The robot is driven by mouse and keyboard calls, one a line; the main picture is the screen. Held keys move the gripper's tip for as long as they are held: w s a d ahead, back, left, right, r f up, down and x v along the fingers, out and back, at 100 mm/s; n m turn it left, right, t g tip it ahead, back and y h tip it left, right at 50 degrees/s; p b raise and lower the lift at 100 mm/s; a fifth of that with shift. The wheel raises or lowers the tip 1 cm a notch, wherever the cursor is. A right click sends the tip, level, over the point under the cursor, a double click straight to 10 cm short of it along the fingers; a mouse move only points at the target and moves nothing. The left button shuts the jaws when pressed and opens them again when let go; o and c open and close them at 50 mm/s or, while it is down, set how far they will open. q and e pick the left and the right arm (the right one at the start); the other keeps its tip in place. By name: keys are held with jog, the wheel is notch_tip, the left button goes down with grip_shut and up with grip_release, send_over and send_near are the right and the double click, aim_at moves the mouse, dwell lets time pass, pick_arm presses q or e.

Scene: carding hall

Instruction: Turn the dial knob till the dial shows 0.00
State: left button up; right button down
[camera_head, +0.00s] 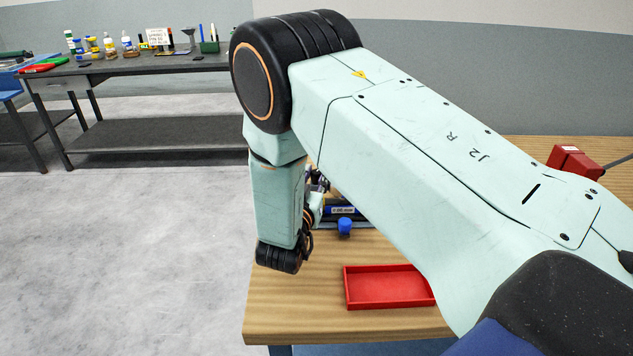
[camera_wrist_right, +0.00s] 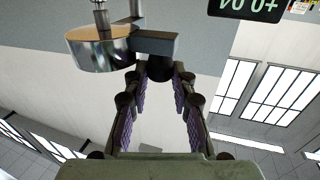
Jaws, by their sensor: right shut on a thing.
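My right gripper (camera_wrist_right: 159,82) shows in the right wrist view with both fingers, purple-padded, closed in on a dark round knob (camera_wrist_right: 159,68) at their tips. The knob sits below a grey block (camera_wrist_right: 155,43) joined to a shiny metal cylinder (camera_wrist_right: 100,46). A dark display (camera_wrist_right: 247,8) with white characters is at the top edge, upside down and cut off, so I cannot read its full value. In the head view my right arm hides most of this gripper and of the dial. My left gripper is not in view.
In the head view, a red tray (camera_head: 378,288) lies on the wooden bench (camera_head: 285,325). A blue knob (camera_head: 344,226) shows beside a dark labelled object (camera_head: 343,210). A red box (camera_head: 573,161) is at the right. A grey bench (camera_head: 130,70) with bottles stands far left.

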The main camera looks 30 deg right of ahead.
jog(key=m+g+h, duration=0.1)
jog(key=m+g+h+b, duration=0.1)
jog(key=g, duration=0.1)
jog(key=shift+w+a+m, duration=0.2)
jog(key=shift+w+m, duration=0.1)
jog(key=shift+m, duration=0.1)
jog(key=m+g+h+b, duration=0.1)
jog(key=g, duration=0.1)
jog(key=shift+w+m+g+h+b, duration=0.1)
jog(key=shift+m+g+h+b, duration=0.2)
jog(key=shift+g, duration=0.1)
jog(key=m+g+b, duration=0.2)
jog(key=g+b, duration=0.1)
jog(key=m+g+b, duration=0.3)
jog(key=g+b, duration=0.1)
jog(key=m+g+b, duration=0.2)
jog(key=g+b, duration=0.2)
jog(key=shift+w+h, duration=0.3)
jog(key=shift+w, duration=0.1)
jog(key=shift+r+m+g+b, duration=0.15)
jog(key=shift+m+g+b, duration=0.15)
jog(key=c, duration=1.5)
grip_release()
jog(key=o, duration=0.4)
